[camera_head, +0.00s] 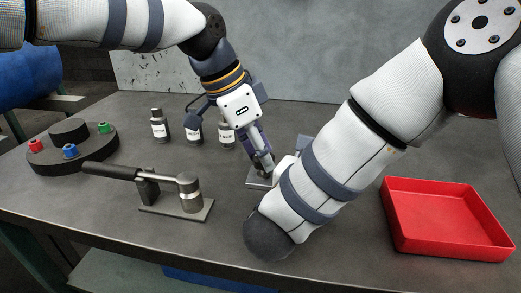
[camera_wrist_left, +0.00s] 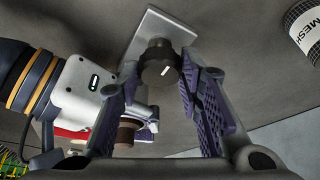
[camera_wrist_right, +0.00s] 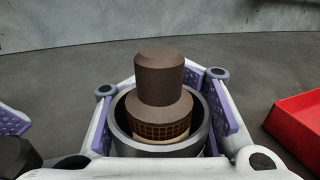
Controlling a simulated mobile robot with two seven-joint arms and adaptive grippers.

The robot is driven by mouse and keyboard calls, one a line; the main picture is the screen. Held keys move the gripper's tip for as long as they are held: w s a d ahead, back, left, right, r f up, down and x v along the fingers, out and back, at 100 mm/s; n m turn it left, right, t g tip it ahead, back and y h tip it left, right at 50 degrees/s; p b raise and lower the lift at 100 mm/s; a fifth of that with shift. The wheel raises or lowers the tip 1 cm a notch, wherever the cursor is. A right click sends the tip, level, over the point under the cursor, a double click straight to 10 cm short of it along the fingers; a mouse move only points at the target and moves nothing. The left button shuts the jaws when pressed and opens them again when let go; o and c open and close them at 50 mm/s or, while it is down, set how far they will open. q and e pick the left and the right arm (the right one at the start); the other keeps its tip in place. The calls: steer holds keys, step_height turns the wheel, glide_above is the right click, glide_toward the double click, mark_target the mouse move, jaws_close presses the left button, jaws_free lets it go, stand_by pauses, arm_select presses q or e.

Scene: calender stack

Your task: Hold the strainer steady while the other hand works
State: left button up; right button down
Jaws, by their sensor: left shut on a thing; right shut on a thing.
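The strainer appears in the right wrist view as a brown stepped plug with a mesh band (camera_wrist_right: 163,105), upright in a grey metal ring (camera_wrist_right: 122,128). My right gripper (camera_wrist_right: 161,84) is shut around that ring; in the head view my right forearm hides most of it. My left gripper (camera_head: 262,165) is shut on a dark knob with a white mark (camera_wrist_left: 158,62). The knob stands over a square metal plate (camera_wrist_left: 178,30), which also shows in the head view (camera_head: 258,181). The two grippers are close together, left and right of each other.
A lever fixture (camera_head: 185,208) stands on the table's front left. A round dark stand with coloured pegs (camera_head: 70,150) is farther left. Several labelled bottles (camera_head: 160,130) stand at the back. A red tray (camera_head: 445,245) lies at right, its floor empty.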

arm_select(q)
steer(key=n+t, duration=0.1)
steer(key=n, duration=0.2)
steer(key=n+t+y, duration=0.1)
steer(key=n, duration=0.2)
steer(key=shift+s+d, duration=0.1)
steer(key=shift+s, duration=0.05)
steer(key=n+y, duration=0.1)
steer(key=n, duration=0.1)
steer(key=n+t, duration=0.1)
steer(key=n, duration=0.2)
steer(key=shift+d+y, duration=0.1)
steer(key=shift+y, duration=0.3)
steer(key=shift+n, duration=0.3)
steer(key=o, duration=1.2)
steer(key=shift+c, duration=0.2)
